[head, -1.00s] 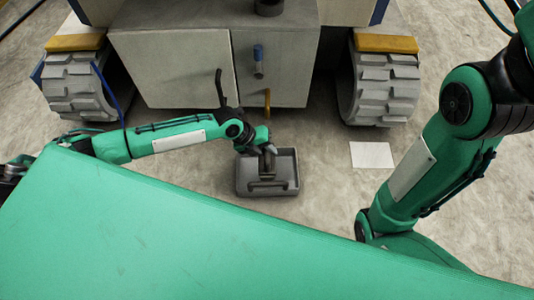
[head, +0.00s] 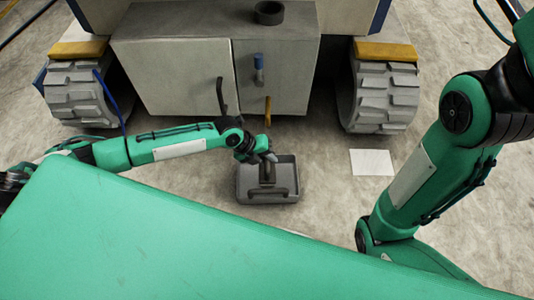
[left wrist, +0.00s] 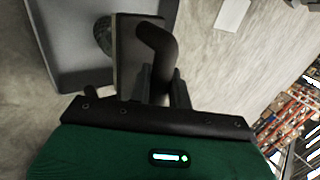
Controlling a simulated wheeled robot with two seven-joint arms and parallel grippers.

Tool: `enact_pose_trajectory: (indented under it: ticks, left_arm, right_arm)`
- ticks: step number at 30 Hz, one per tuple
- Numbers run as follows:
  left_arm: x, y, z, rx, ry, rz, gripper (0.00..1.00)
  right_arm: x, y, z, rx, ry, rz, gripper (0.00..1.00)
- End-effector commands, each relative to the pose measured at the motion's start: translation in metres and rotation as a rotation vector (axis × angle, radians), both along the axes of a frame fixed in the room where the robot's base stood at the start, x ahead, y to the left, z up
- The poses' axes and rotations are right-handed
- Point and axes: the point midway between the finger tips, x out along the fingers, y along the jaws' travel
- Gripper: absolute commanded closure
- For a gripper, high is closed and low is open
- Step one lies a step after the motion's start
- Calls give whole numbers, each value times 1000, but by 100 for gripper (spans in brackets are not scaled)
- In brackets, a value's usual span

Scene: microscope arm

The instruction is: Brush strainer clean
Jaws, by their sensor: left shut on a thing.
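My left gripper (head: 266,163) reaches down over a grey open tray (head: 243,185) on the floor. In the left wrist view the fingers (left wrist: 161,86) are shut on the black curved handle (left wrist: 160,42) of a flat dark block, which I take to be the brush (left wrist: 127,50). A dark rounded piece (left wrist: 103,35) shows at the block's far side, against the tray (left wrist: 65,40); I cannot tell whether it is the strainer or part of the brush. Whether they touch is unclear. My right gripper is out of view; only its arm shows at the right.
A grey cabinet-like machine (head: 180,75) with treaded wheels (head: 385,98) stands behind the tray. It carries a black handle, a blue lever (head: 258,68) and a yellow lever (head: 267,112). A white sheet (head: 371,162) lies on the clear floor to the right.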

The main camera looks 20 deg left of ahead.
Motion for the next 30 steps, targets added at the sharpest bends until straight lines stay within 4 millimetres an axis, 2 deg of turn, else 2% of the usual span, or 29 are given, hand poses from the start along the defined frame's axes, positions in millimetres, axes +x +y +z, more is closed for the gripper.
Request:
enact_pose_trajectory:
  ticks: [7,17,30]
  left_arm:
    - [-12,-4,0,0,3,1,99]
    - [-14,-5,-1,-1,3,-1,99]
    - [3,1,0,-1,0,0,99]
  right_arm:
    - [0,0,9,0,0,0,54]
    - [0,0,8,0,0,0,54]
    - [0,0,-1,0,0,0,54]
